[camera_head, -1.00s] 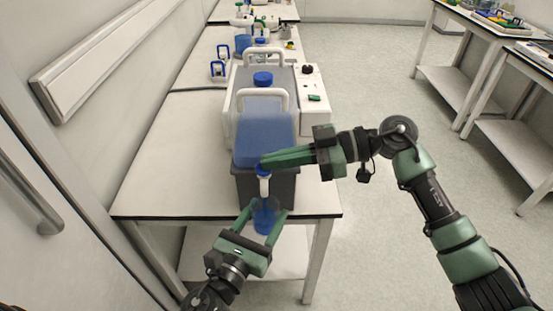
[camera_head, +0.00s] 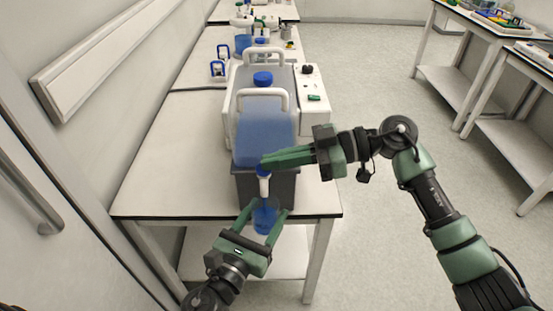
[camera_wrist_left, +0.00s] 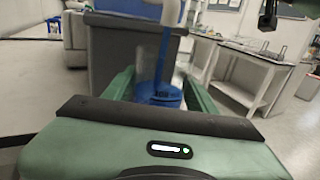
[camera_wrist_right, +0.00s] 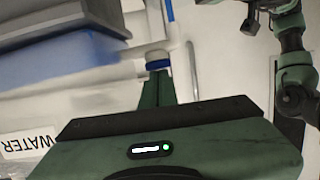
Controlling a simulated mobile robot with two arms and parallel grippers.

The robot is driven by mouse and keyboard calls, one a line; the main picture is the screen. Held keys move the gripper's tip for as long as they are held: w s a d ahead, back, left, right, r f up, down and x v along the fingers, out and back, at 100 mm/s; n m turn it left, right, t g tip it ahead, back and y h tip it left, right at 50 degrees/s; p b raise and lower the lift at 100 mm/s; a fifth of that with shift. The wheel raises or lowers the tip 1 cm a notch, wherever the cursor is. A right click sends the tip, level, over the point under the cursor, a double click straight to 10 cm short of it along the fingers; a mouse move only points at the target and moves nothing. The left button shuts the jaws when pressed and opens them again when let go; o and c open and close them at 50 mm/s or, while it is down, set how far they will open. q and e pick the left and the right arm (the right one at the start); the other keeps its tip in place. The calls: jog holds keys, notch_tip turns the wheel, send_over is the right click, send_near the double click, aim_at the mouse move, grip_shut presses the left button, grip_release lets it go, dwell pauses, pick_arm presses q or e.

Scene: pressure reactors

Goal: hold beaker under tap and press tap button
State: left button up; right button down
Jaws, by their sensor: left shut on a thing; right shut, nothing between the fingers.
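The beaker (camera_head: 265,216), clear with blue liquid in it, is between the fingers of my left gripper (camera_head: 263,215), which is shut on it. It hangs upright under the tap (camera_head: 264,186), just in front of the table edge. The left wrist view shows the beaker (camera_wrist_left: 159,92) with blue liquid low down and a thin blue streak below the spout. My right gripper (camera_head: 264,161) is shut and empty, its fingertips at the blue tap button (camera_head: 263,171), apparently touching it. The button also shows beyond the fingertips in the right wrist view (camera_wrist_right: 157,57).
The tap is on a translucent tank (camera_head: 264,140) of blue liquid with a white handle, on a dark grey stand (camera_head: 285,191). A white device (camera_head: 312,88) stands behind it. The white table (camera_head: 170,190) is clear to the left. A wall borders it on the left; open floor lies right.

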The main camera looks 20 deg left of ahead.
aim_at(268, 228)
jog(key=shift+f, duration=0.65)
pick_arm(q)
jog(key=shift+w+a+f, duration=0.1)
jog(key=shift+w, duration=0.05)
pick_arm(e)
notch_tip(268, 228, up, 4)
jog(key=shift+w+r, duration=0.1)
jog(key=r+v, duration=0.1)
jog(key=v, duration=0.9)
jog(key=shift+r, duration=0.1)
pick_arm(q)
jog(key=shift+s+d+b, duration=0.25)
jog(key=shift+s, duration=0.5)
jog(key=shift+s+d+b, duration=0.2)
jog(key=shift+s, duration=0.5)
jog(key=shift+s+d+b, duration=0.25)
jog(key=shift+s, duration=0.5)
jog(key=s, duration=0.1)
jog(key=s+d+b, duration=0.1)
jog(key=s, duration=0.1)
jog(key=shift+s, duration=0.2)
pick_arm(e)
notch_tip(268, 228, down, 3)
jog(key=shift+f, duration=0.1)
jog(key=shift+a, duration=0.1)
